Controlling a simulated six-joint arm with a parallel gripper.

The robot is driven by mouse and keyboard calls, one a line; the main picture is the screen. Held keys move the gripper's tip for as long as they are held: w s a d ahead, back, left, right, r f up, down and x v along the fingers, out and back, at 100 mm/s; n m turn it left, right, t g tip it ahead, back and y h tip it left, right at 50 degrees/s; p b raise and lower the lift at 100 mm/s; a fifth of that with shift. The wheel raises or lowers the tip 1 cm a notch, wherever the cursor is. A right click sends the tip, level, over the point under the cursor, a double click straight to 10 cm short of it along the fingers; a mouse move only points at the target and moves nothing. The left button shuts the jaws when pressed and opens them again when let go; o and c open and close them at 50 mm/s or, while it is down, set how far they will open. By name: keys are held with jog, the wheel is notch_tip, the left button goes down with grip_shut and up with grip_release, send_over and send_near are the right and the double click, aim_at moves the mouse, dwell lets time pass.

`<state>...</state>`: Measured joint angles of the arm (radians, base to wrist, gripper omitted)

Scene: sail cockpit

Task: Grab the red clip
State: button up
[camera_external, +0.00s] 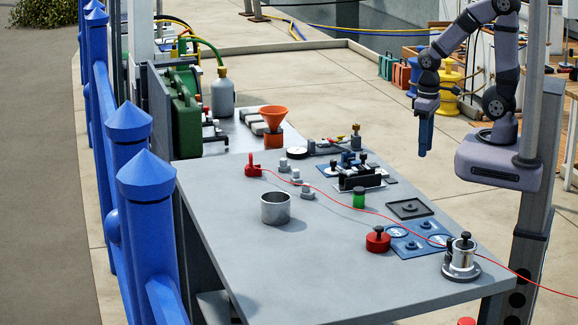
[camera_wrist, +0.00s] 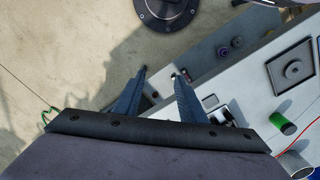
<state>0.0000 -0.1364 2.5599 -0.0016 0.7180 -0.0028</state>
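The red clip (camera_external: 253,166) stands on the far left part of the grey table (camera_external: 330,265), with a thin red line (camera_external: 345,208) running from it across the tabletop to the right. I do not see the clip in the wrist view. My gripper (camera_external: 424,152) hangs pointing down beyond the table's back right edge, well to the right of the clip. In the wrist view the two blue fingers of my gripper (camera_wrist: 159,72) are apart, with nothing held between them.
A metal cup (camera_external: 275,208), a green cylinder (camera_external: 359,197), a black-and-blue block (camera_external: 360,178) and a red knob (camera_external: 378,239) stand on the table. An orange funnel (camera_external: 274,119) is behind the clip. Blue posts (camera_external: 150,215) line the left. The front tabletop is clear.

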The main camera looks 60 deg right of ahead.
jog(key=o, duration=0.3)
jog(key=shift+o, duration=0.2)
jog(key=shift+r, duration=0.1)
